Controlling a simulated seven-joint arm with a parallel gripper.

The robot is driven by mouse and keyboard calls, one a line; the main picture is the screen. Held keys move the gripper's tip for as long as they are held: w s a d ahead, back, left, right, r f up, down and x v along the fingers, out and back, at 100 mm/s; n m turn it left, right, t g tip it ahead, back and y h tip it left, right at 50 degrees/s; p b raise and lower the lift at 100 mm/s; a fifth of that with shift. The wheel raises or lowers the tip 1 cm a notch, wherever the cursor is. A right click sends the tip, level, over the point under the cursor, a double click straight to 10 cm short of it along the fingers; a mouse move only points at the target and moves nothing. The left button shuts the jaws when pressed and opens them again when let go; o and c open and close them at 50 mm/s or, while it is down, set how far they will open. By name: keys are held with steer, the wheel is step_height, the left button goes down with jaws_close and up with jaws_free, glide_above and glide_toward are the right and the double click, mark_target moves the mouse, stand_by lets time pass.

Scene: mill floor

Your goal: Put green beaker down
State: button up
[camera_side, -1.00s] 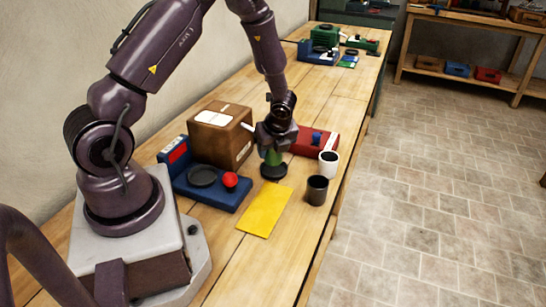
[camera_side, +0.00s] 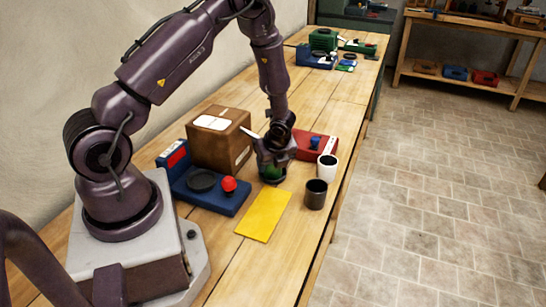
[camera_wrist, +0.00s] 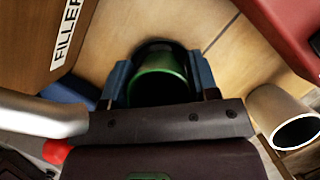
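The green beaker (camera_side: 271,175) is between the fingers of my gripper (camera_side: 274,165), low over the bench in the side view. In the wrist view, the green beaker (camera_wrist: 158,72) sits between the two blue fingers (camera_wrist: 160,85), which appear to press on its sides. My gripper looks shut on it. A dark round pad (camera_wrist: 153,45) shows just beyond the beaker's rim. The fingers mostly hide the beaker in the side view, and I cannot tell whether its base touches the pad.
A brown box (camera_side: 220,138) and a blue scale-like device (camera_side: 213,196) with a red knob stand left. A red case (camera_side: 312,146), a white cup (camera_side: 327,166) and a dark cup (camera_side: 316,193) stand right. A yellow sheet (camera_side: 263,215) lies in front.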

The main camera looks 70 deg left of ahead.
steer(key=shift+o, duration=0.4)
steer(key=shift+r, duration=0.25)
steer(key=s+d+r+n+t, duration=0.15)
steer(key=d+r+n, duration=0.3)
steer(key=r, duration=0.75)
steer(key=s+d+r+n+t, duration=0.1)
steer(key=s+d+r+n, duration=0.3)
steer(key=r, duration=0.8)
steer(key=s+d+r+n+t+h, duration=0.3)
steer(key=s+d+r+n+h, duration=0.1)
steer(key=s+d+r+n, duration=0.4)
steer(key=s+d+n, duration=0.1)
steer(key=d, duration=0.1)
steer(key=shift+d+r+h, duration=0.3)
steer(key=shift+d+r, duration=0.05)
steer(key=shift+n, duration=0.25)
